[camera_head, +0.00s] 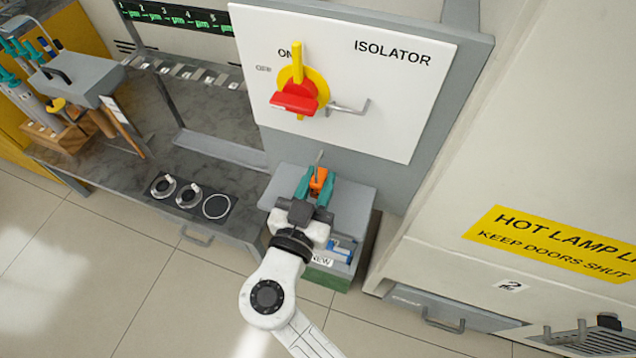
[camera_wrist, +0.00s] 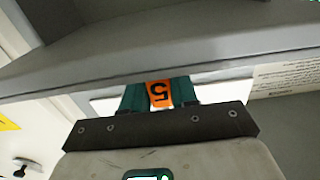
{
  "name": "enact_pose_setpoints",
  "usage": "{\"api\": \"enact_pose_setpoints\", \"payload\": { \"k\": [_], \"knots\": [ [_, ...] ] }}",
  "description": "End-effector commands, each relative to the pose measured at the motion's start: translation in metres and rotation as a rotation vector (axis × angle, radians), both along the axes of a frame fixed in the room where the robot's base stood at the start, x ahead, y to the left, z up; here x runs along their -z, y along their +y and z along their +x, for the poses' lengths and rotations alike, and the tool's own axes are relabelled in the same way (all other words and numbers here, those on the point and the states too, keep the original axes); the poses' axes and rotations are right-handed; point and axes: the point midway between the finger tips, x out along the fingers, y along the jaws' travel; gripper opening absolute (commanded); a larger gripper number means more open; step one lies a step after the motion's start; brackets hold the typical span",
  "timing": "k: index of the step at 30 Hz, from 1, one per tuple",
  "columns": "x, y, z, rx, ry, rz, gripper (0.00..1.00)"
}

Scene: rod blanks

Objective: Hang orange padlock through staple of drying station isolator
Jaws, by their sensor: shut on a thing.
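The orange padlock (camera_head: 319,181) is between the teal fingers of my gripper (camera_head: 316,184), with a grey shackle standing up above it. In the wrist view the padlock (camera_wrist: 159,94) shows an upside-down dark "5", and the gripper (camera_wrist: 160,96) is shut on it. The isolator (camera_head: 370,80) is a white panel with a red handle (camera_head: 295,97) on a yellow disc. The staple (camera_head: 350,107) is a bent grey rod at the right of the handle. My gripper is below the staple and a little left of it, with the padlock apart from it.
A grey box top (camera_head: 350,205) lies beneath my gripper, with a bin holding blue items (camera_head: 343,248) in front. A counter with round dials (camera_head: 189,195) is at the left. A cabinet with a yellow hot lamp sign (camera_head: 550,243) stands at the right.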

Motion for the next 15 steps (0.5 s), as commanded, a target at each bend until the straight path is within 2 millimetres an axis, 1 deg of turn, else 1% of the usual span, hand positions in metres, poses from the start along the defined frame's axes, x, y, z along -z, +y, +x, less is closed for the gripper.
{"api": "enact_pose_setpoints", "payload": {
  "k": [6, 15],
  "knots": [
    [-0.0081, 0.0, 0.0001, 0.0, -0.001, 0.002, 0.01],
    [-0.0093, 0.0, 0.0001, 0.0, 0.0, 0.001, 0.01]
  ]
}}
